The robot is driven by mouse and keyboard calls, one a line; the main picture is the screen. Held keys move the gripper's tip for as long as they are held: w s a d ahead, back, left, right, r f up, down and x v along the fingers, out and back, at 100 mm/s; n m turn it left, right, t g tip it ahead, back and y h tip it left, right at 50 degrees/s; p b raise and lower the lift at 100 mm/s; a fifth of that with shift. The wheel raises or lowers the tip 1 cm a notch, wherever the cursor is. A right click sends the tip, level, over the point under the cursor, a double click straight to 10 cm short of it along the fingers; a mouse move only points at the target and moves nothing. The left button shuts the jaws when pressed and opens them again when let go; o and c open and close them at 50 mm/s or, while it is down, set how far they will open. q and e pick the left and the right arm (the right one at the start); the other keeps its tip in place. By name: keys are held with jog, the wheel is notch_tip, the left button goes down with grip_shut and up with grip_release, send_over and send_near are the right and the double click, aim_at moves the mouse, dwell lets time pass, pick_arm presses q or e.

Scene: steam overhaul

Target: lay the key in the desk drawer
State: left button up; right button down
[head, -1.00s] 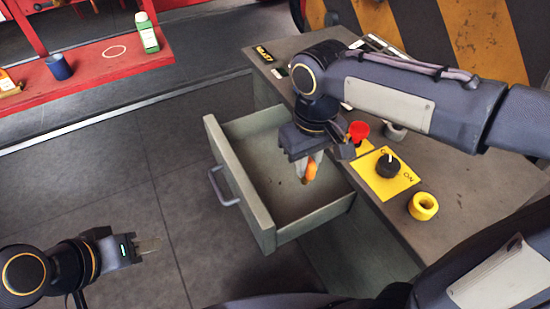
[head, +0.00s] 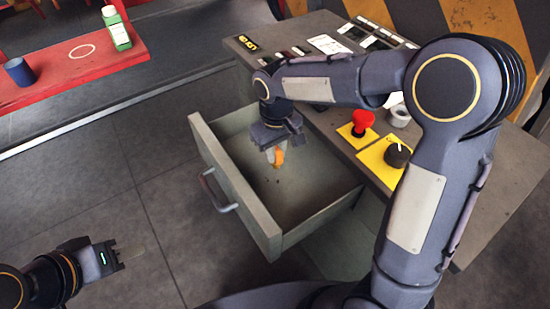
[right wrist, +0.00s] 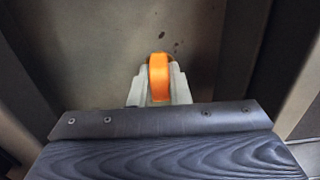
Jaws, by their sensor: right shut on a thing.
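The desk drawer (head: 234,190) stands pulled open from the grey desk, with its handle (head: 218,192) facing left. My right gripper (head: 275,156) is over the open drawer, pointing down, and is shut on an orange thing, which I take to be the key (head: 279,158). In the right wrist view the orange key (right wrist: 159,78) sits between the fingertips, with the drawer's floor (right wrist: 120,40) beyond it. I cannot tell how far it is above the floor. The rest of the key is hidden. My left gripper (head: 132,252) is at the lower left over the floor, empty, its finger opening unclear.
The desk top (head: 330,112) bears a red button (head: 363,120), a black knob (head: 397,155) on a yellow plate and a grey ring (head: 399,116). A red bench (head: 62,72) at upper left holds a blue cup (head: 19,71) and a green bottle (head: 117,30). Floor left of the drawer is clear.

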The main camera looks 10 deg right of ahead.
jog(key=shift+w+f, duration=0.35)
jog(key=shift+f, duration=0.1)
jog(key=shift+w+f+b, duration=0.15)
jog(key=shift+f, duration=0.8)
jog(key=shift+w+f+b, duration=0.15)
jog(key=shift+f, duration=0.75)
jog(key=shift+f, duration=0.2)
jog(key=c, duration=1.4)
grip_release()
jog(key=shift+o, duration=0.2)
jog(key=shift+r, duration=0.1)
jog(key=shift+r, duration=0.45)
notch_tip(320, 180, up, 12)
jog(key=shift+f+p, duration=0.25)
jog(key=shift+p, duration=0.65)
